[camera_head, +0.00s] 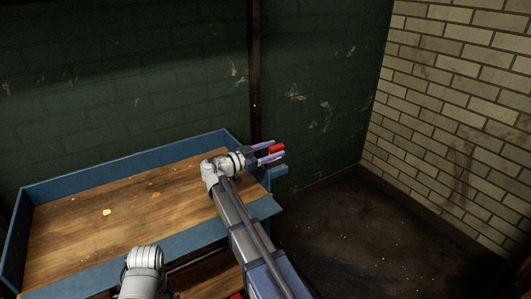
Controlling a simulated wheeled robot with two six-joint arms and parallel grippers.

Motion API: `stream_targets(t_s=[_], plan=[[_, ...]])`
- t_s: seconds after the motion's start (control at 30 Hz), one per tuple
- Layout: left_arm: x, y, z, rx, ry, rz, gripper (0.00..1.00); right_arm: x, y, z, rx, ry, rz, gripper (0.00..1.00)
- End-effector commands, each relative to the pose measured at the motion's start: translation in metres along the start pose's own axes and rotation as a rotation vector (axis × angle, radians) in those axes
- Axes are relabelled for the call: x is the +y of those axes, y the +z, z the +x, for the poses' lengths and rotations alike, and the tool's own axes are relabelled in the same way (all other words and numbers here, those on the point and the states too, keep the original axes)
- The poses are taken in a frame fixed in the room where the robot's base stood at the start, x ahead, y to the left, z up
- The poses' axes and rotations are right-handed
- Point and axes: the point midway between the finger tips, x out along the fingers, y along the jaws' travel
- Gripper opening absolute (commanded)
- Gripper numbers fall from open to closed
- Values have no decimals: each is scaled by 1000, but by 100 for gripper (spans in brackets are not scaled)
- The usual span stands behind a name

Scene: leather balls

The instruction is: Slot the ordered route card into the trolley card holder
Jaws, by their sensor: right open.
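My right gripper (277,150) is open at the right end of the trolley (235,140), its two purple fingers pointing right. A small red piece (277,148) shows between the fingertips; I cannot tell whether it is the route card or whether the fingers touch it. A small blue bracket (279,170) sticks out from the trolley's right end, just below the fingers; it may be the card holder. My left gripper is out of view; only a white part of that arm shows at the bottom.
The trolley has a wooden deck with a raised blue rim and a few pale and orange scraps (107,212). A dark green wall (120,90) stands behind it, with a brown vertical post (255,70). A brick wall (465,110) is at right. Dark floor (370,230) is clear.

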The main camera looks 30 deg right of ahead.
Motion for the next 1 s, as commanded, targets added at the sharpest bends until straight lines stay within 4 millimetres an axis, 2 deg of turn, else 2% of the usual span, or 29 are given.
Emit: stream_targets(t_s=[0.1,0.3,0.7,1.0], plan=[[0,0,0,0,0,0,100,0,0,18,0,2,0,60],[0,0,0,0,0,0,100,0,0,36,0,1,0,60],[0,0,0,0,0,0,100,0,0,42,-1,0,0,59],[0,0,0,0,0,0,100,0,0,41,0,0,0,25]])
